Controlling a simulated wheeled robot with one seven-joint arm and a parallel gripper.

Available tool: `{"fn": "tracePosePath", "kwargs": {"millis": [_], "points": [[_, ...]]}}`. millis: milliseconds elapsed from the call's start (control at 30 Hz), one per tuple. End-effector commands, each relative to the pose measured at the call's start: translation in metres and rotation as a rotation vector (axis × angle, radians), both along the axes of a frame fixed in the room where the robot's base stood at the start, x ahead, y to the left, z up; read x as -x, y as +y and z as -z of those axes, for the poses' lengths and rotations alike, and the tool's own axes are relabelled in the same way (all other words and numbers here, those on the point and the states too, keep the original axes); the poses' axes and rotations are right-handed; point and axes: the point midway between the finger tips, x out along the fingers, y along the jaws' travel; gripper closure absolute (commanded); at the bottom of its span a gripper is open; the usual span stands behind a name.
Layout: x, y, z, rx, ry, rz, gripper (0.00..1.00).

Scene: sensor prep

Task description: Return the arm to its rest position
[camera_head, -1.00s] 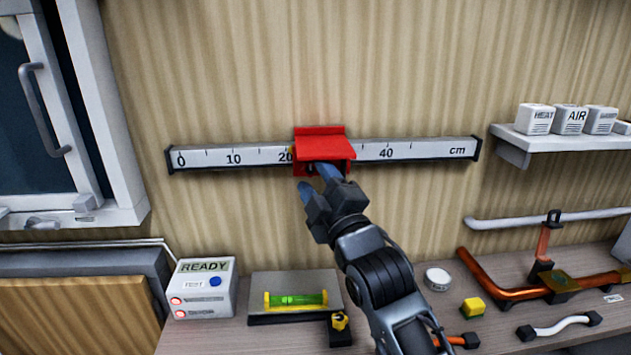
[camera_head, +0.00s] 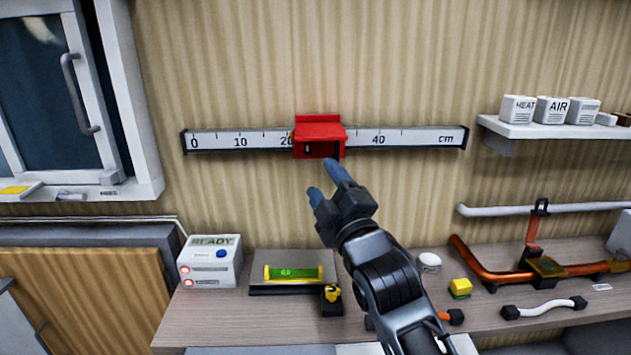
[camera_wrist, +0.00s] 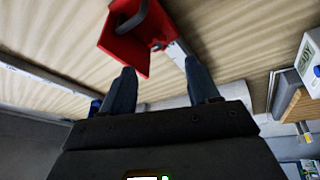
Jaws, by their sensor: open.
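My gripper (camera_head: 326,182) is open and empty, just below and in front of the red slider (camera_head: 319,137) on the wall ruler (camera_head: 237,140). A gap shows between its blue fingertips and the slider. The slider sits between the 20 and 40 marks, with its dark opening facing out. In the wrist view, the two blue fingers (camera_wrist: 163,88) stand apart with nothing between them, and the red slider (camera_wrist: 124,50) lies beyond them. My arm reaches up from the bottom of the head view.
Below are a READY box (camera_head: 210,262), a green spirit level (camera_head: 292,272) on a plate, a yellow block (camera_head: 460,287) and copper pipe (camera_head: 482,270) on the workbench (camera_head: 250,325). A shelf (camera_head: 560,131) with white boxes is at right, a window (camera_head: 50,90) at left. The wall around the ruler is bare.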

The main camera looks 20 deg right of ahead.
Motion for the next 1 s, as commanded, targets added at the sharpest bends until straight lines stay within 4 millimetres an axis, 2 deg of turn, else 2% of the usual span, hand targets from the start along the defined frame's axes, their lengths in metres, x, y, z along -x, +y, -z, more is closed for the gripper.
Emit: {"fn": "tracePosePath", "kwargs": {"millis": [200,267,367,500,700,900,1000], "points": [[0.004,0.001,0.006,-0.015,0.007,-0.003,0.40],[0.012,0.003,0.016,-0.041,0.017,-0.009,0.40],[0.035,0.009,0.041,-0.118,0.042,-0.024,0.40],[0.085,0.018,0.084,-0.268,0.091,-0.047,0.40],[0.163,0.027,0.134,-0.475,0.159,-0.064,0.40],[0.245,0.029,0.166,-0.663,0.225,-0.062,0.40],[0.286,0.028,0.175,-0.748,0.258,-0.056,0.40]]}}
